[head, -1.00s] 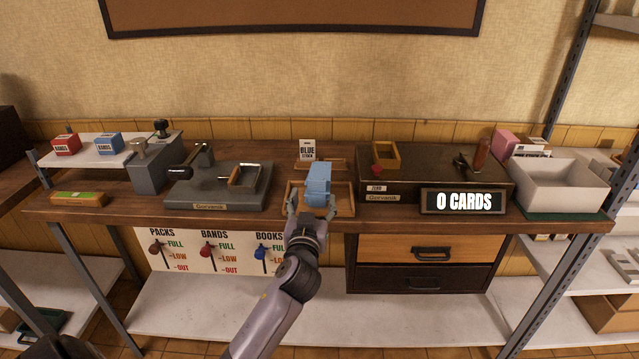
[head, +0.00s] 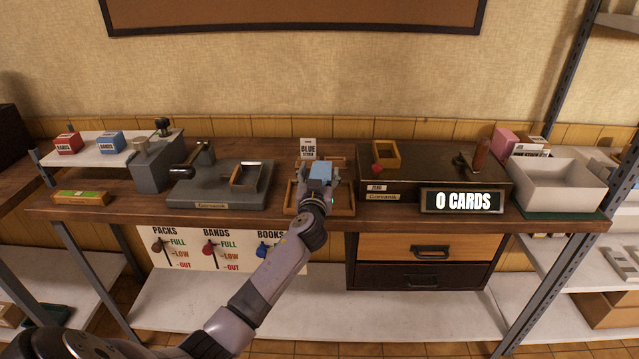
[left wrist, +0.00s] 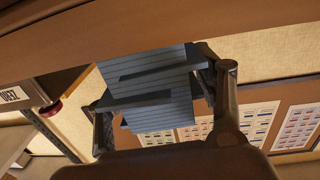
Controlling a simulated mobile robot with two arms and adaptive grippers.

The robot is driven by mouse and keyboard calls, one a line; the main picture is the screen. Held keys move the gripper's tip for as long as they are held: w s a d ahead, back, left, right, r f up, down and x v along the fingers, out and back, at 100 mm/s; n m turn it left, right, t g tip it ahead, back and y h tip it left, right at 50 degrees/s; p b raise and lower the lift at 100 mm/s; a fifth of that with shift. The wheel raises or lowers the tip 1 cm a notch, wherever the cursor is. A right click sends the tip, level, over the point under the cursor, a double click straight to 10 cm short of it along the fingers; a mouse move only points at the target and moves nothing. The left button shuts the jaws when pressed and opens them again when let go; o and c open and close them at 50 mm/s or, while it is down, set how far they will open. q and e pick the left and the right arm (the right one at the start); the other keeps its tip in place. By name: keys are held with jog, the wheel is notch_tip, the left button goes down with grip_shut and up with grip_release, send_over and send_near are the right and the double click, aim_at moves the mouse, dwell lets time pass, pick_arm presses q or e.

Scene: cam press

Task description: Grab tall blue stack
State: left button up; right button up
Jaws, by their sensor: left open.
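The tall blue stack (head: 321,170) stands in a wooden tray (head: 347,209) below a small sign reading "BLUE STOCK" (head: 308,148). My left gripper (head: 317,183) is at the stack, with its fingers around the stack's sides, and it hides the lower part in the head view. In the left wrist view the blue stack (left wrist: 150,90) shows as layered blue cards, some jutting out unevenly, between the two open fingers of the gripper (left wrist: 158,108). I cannot tell whether a finger touches the cards. My right gripper is not in view.
A grey press (head: 222,187) stands to the left of the tray. A dark machine with a "0 CARDS" display (head: 462,201) stands to the right, with a white bin (head: 560,190) beyond it. Small red and blue boxes sit on a white shelf (head: 88,155) at far left.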

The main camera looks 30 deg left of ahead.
pick_arm(q)
jog(key=shift+c, duration=0.2)
jog(key=c, duration=1.3)
jog(key=shift+r, duration=0.1)
jog(key=shift+c, duration=0.6)
